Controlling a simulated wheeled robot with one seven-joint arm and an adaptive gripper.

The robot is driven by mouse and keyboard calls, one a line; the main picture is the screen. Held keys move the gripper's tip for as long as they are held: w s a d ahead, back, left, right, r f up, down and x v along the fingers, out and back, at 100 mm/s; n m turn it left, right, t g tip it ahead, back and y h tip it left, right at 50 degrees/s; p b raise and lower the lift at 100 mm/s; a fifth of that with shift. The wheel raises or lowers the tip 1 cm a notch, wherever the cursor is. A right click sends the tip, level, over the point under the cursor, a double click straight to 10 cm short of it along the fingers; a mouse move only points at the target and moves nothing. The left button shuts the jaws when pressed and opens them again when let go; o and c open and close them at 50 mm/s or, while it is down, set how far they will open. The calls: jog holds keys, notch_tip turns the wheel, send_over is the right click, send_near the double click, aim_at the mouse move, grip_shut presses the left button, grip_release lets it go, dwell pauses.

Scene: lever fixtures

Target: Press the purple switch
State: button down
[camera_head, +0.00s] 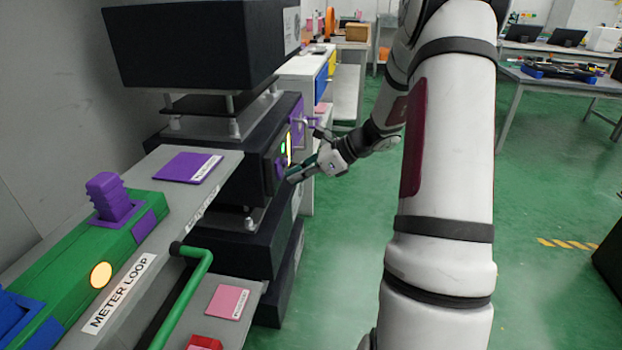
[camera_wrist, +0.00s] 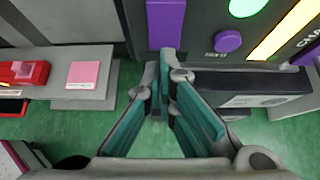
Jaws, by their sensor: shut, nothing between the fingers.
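My gripper (camera_head: 297,174) is shut and empty, close to the front of a black box (camera_head: 262,150) in the stack of black units. In the wrist view my gripper (camera_wrist: 164,78) has its teal fingers meeting at the tips, just below and left of a round purple button (camera_wrist: 228,41). A purple rectangle (camera_wrist: 166,22) is above the tips. In the head view a purple part (camera_head: 280,166) shows on that box's front beside the gripper. A ribbed purple switch (camera_head: 109,197) stands on a green box at left, far from the gripper. Fingertip contact cannot be told.
A green light (camera_wrist: 246,6) and a yellow strip (camera_wrist: 283,30) are near the round button. Green floor is open at right.

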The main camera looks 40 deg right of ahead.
jog(key=shift+w+a, duration=0.2)
jog(key=shift+w, duration=0.05)
jog(key=shift+w+a+f+p, duration=0.1)
jog(key=shift+w+a+p, duration=0.2)
jog(key=shift+p, duration=0.05)
dwell(0.3)
jog(key=shift+r+p, duration=0.7)
jog(key=shift+r, duration=0.2)
